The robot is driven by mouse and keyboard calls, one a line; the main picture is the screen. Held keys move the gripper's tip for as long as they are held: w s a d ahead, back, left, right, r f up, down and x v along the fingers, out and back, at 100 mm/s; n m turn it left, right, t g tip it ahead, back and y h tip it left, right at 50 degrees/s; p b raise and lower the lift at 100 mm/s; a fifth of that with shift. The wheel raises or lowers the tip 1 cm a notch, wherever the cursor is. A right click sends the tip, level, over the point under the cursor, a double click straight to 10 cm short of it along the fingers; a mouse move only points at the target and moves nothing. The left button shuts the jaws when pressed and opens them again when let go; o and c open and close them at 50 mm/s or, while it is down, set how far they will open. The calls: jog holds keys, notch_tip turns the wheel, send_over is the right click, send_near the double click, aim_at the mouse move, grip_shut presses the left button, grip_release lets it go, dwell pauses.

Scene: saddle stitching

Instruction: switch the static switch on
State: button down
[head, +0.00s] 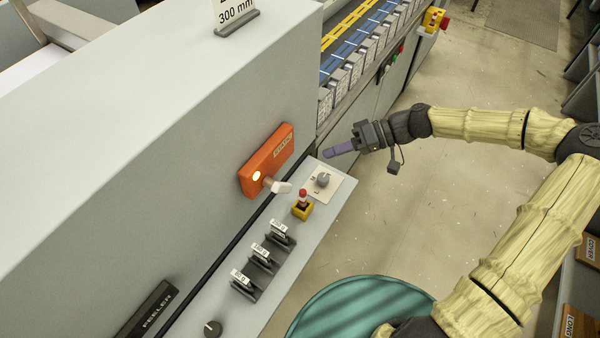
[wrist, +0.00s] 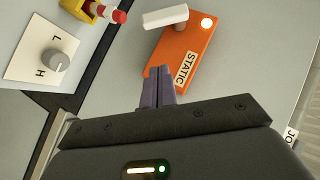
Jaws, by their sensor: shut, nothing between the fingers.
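The static switch is an orange box (head: 267,160) on the grey machine's side wall, with a lit round lamp and a pale lever (head: 277,186) at its lower end. In the wrist view the orange box (wrist: 184,55) carries a STATIC label, and the white lever (wrist: 166,17) lies across its edge, with the lamp glowing beside it. My gripper (head: 328,151) is shut and empty, to the right of the box in the head view. In the wrist view its purple fingers (wrist: 158,85) point at the box's labelled end; I cannot tell whether they touch it.
Below the switch, a grey ledge holds a dial on an L/H plate (head: 324,181), a red button on a yellow base (head: 302,204) and several labelled black holders (head: 262,258). A teal round top (head: 362,310) stands at the front. Open floor lies under my arm.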

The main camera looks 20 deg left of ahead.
aim_at(282, 187)
jog(key=s+a+f+p, duration=0.4)
jog(key=s+a+f, duration=0.1)
jog(key=a, duration=0.2)
jog(key=shift+s+a+f, duration=0.15)
jog(key=shift+s+f, duration=0.05)
jog(key=shift+s, duration=0.05)
